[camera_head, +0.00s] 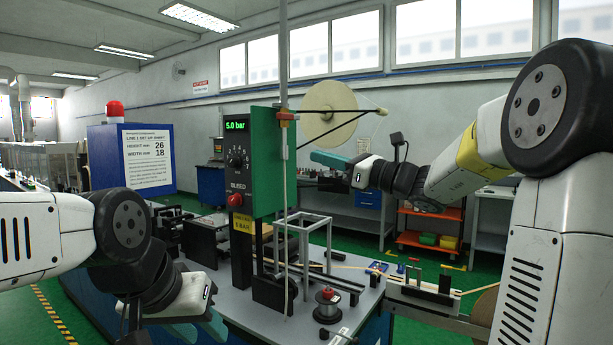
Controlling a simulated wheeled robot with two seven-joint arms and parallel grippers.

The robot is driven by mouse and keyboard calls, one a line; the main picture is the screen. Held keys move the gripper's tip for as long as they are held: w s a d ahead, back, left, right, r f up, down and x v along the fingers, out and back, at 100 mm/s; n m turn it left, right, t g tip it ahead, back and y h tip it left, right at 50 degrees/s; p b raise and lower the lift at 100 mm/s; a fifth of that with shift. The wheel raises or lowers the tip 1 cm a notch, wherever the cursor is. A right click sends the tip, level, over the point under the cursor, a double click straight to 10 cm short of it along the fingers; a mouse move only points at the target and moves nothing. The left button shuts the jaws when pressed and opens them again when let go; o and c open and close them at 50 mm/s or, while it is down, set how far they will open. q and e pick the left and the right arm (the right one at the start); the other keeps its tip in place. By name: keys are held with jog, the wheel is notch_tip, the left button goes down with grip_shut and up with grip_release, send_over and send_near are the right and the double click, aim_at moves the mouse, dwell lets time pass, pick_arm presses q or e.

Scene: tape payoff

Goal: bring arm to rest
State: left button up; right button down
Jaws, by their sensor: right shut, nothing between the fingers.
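My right gripper (325,158) is raised in the middle of the view, its teal fingers pointing left. It is shut and holds nothing. It appears just below a large cream tape reel (318,124) and right of the green panel (266,165); whether it touches anything there is not clear. My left gripper (198,331) is low at the bottom left, in front of the bench, with teal fingers pointing down. Its fingertips are near the lower picture edge, so its opening is unclear. The green panel has a display reading 5.0 bar, a black knob (236,159) and a red BLEED button (235,199).
A thin metal frame (303,226) and a small spool (327,302) stand on the grey bench (258,325) below the panel. A blue cabinet (104,163) with a set-up sheet and red lamp stands left. An orange shelf (416,213) stands behind my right arm.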

jog(key=s+a+f+n+g+h, duration=0.2)
jog(key=s+f+n+g+h, duration=0.15)
jog(key=s+f+n, duration=0.45)
jog(key=s+a+f+n+g+h, duration=0.25)
jog(key=s+f+n+h, duration=0.2)
jog(key=s+f, duration=0.4)
jog(key=s+d+f+n+t+h, duration=0.1)
jog(key=s+d+f+n+h, duration=0.6)
jog(key=s+d+n, duration=0.3)
jog(key=shift+s+d+f+n, duration=0.2)
jog(key=shift+d+n, duration=0.45)
jog(key=shift+d, duration=0.45)
